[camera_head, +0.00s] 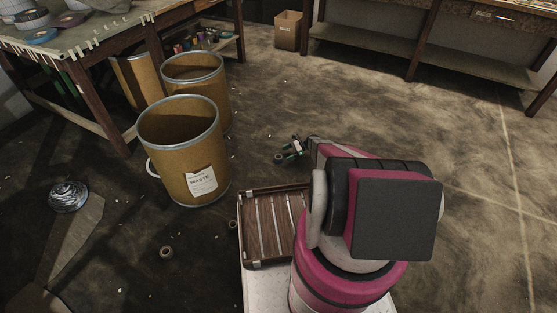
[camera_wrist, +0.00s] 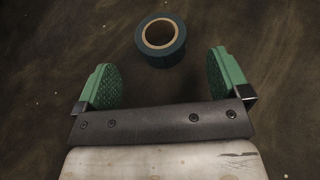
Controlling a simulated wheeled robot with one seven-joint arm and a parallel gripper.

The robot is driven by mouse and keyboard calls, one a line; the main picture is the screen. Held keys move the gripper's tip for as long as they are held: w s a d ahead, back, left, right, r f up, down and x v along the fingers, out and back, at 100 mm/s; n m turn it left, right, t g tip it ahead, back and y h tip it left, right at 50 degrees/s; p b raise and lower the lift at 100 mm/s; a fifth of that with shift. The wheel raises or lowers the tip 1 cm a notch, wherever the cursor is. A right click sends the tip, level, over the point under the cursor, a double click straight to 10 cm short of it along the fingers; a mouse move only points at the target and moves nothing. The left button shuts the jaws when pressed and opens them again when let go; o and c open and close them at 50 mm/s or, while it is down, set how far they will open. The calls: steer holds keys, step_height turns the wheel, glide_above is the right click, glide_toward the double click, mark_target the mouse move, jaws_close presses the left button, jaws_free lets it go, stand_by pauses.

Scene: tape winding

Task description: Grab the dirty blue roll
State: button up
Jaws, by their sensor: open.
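A dark blue tape roll (camera_wrist: 174,52) with a tan core lies on the dark floor, at the top middle of the wrist view. My gripper (camera_wrist: 161,76) is open and empty, with its green padded fingers set wide apart. The roll lies just beyond the fingertips, roughly between their lines, and I see no contact. In the head view, the roll (camera_head: 279,158) is a small dark shape on the floor beside my gripper (camera_head: 292,150). My arm hides part of the floor to the right.
A cardboard waste drum (camera_head: 180,135) stands left of the gripper. A slatted wooden tray (camera_head: 241,228) sits close in front of me. Another small roll (camera_head: 166,252) and a round silvery object (camera_head: 68,196) lie on the floor at left. Floor beyond the gripper is open.

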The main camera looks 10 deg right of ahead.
mark_target(280, 156)
steer(key=x, duration=0.5)
steer(key=shift+w, duration=0.1)
steer(key=c, duration=1)
steer(key=shift+r, duration=0.15)
